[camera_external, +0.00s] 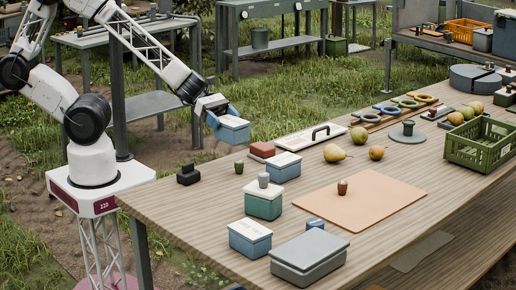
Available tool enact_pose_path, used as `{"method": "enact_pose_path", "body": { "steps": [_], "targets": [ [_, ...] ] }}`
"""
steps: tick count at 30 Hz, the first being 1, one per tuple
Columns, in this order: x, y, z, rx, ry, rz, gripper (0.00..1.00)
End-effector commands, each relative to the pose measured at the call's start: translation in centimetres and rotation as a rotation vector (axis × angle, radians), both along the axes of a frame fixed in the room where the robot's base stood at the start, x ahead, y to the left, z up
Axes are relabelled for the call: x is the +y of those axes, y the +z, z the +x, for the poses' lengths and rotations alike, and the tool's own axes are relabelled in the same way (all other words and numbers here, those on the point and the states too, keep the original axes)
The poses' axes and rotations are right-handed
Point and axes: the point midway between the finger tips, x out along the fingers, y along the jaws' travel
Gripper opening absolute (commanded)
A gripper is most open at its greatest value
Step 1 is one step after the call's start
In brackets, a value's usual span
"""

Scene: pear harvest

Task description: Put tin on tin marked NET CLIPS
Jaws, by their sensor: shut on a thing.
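My gripper (213,112) is at the upper left, above the table's back left edge. It is shut on a blue tin with a pale lid (233,130), held in the air and slightly tilted. A similar blue tin (283,168) stands on the table, below and to the right of the held one. A green tin with a pale lid (263,205) and another blue tin with a pale lid (250,240) stand nearer the front. The lid markings are too small to read, so I cannot tell which tin says NET CLIPS.
A large grey box (309,260) stands at the table's front. A tan board (375,205), pears (335,152) and a green crate (480,145) lie to the right.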

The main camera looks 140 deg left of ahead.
Motion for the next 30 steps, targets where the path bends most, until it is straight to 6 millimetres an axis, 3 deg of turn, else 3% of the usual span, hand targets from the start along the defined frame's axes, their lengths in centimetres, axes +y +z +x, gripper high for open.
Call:
{"method": "enact_pose_path", "body": {
  "steps": [7,21,30],
  "targets": [
    [1.6,-0.1,-0.7,0.0,0.0,0.0,0.43],
    [1.9,0.0,-0.7,-0.001,-0.001,0.001,0.43],
    [3.1,-0.4,1.2,0.0,-0.002,-0.001,0.43]
  ]
}}
